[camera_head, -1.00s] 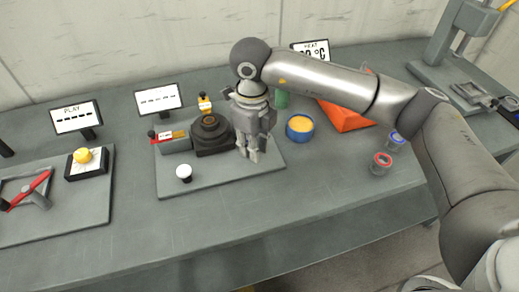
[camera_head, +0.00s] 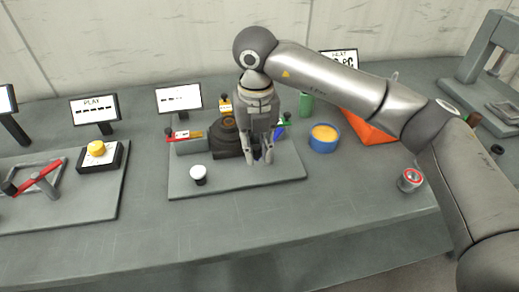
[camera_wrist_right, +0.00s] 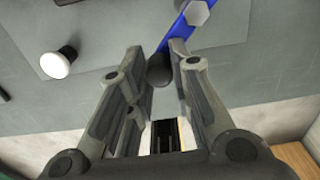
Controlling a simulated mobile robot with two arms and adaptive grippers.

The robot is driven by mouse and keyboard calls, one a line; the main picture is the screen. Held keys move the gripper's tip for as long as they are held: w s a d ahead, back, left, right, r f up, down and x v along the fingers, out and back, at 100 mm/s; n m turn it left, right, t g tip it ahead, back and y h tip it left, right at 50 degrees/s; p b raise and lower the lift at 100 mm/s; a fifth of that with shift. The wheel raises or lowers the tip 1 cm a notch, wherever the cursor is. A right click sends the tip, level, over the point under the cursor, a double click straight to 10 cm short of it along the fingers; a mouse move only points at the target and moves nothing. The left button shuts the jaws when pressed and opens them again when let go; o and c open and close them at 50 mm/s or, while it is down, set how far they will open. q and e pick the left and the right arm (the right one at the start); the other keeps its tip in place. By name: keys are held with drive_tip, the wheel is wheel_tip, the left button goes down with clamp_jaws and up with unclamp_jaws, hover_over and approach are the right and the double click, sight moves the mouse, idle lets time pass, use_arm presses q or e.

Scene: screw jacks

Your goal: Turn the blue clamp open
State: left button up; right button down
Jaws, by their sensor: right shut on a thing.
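The blue clamp (camera_head: 281,130) is mostly hidden behind my right gripper in the head view; a small blue patch shows just right of the fingers. In the right wrist view its blue bar (camera_wrist_right: 174,32) runs to the upper right, with a grey hex bolt head (camera_wrist_right: 197,13) on it. A dark round knob (camera_wrist_right: 160,70) at the bar's lower end sits between the fingers. My right gripper (camera_head: 260,160) points down at the right part of the grey base plate and is shut on this knob. My left gripper is out of view.
The base plate (camera_head: 230,184) also bears a white knob (camera_head: 198,173), a dark round fixture (camera_head: 226,142) and a red-handled part (camera_head: 184,135). A blue bowl (camera_head: 323,146) and orange block (camera_head: 368,128) stand to the right. The table front (camera_head: 250,225) is clear.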

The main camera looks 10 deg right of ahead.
drive_tip(key=shift+w+r, duration=0.1)
idle(0.4)
drive_tip(key=c, duration=1.3)
unclamp_jaws()
drive_tip(key=shift+a, duration=0.1)
wheel_tip(320, 180, up, 12)
